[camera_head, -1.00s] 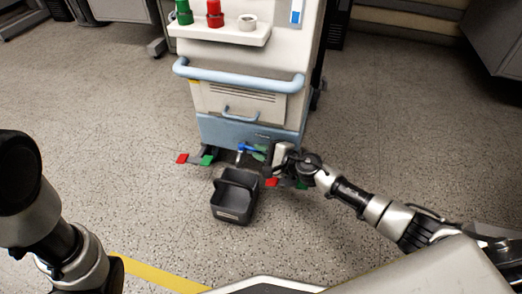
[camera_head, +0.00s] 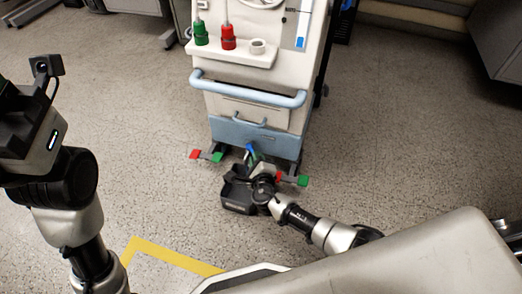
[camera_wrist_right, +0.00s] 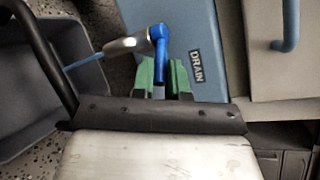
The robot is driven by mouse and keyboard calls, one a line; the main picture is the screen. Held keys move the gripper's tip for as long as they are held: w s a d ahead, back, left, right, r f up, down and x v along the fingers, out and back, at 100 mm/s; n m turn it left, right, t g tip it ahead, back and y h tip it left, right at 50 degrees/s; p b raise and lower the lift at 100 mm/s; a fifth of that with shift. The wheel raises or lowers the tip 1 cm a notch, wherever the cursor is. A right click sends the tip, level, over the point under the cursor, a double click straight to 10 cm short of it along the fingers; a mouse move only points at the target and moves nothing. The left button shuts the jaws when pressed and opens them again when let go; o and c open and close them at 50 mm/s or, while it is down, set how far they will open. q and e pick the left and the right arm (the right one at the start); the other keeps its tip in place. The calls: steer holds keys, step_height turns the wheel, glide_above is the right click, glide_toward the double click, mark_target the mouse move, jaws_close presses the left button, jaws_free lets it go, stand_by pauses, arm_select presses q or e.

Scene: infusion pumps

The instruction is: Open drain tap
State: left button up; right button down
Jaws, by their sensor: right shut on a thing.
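The drain tap has a blue handle (camera_head: 250,147) low on the front of the machine, and it also shows in the right wrist view (camera_wrist_right: 158,40). A metal body joins its blue elbow there. My right gripper (camera_head: 256,159) is at the tap, above the dark bucket. In the wrist view its green fingertips (camera_wrist_right: 160,77) are shut on the blue handle, one on each side. The handle slants down toward the gripper in the head view. The DRAIN label (camera_wrist_right: 194,68) is beside it. My left arm shows at the left edge, but its fingers are out of frame.
A dark bucket (camera_head: 237,207) stands on the floor below the tap, partly behind my right gripper. Red and green pedals (camera_head: 195,154) flank the machine's base (camera_head: 225,131). A light blue rail (camera_head: 250,92) crosses its front. Open floor lies to both sides.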

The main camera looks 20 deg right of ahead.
mark_target(247, 161)
steer(key=shift+w+a+m+g+h, duration=0.1)
steer(key=shift+a+m+g+h, duration=0.4)
steer(key=shift+m+h, duration=0.55)
steer(key=shift+s+a+m+g+h, duration=0.1)
steer(key=shift+a+m+g+h, duration=0.3)
steer(key=shift+m+h, duration=0.65)
steer(key=shift+w+a+m+g+h, duration=0.1)
steer(key=shift+a+m+g+h, duration=0.45)
steer(key=shift+h, duration=0.85)
steer(key=c, duration=1.1)
jaws_free()
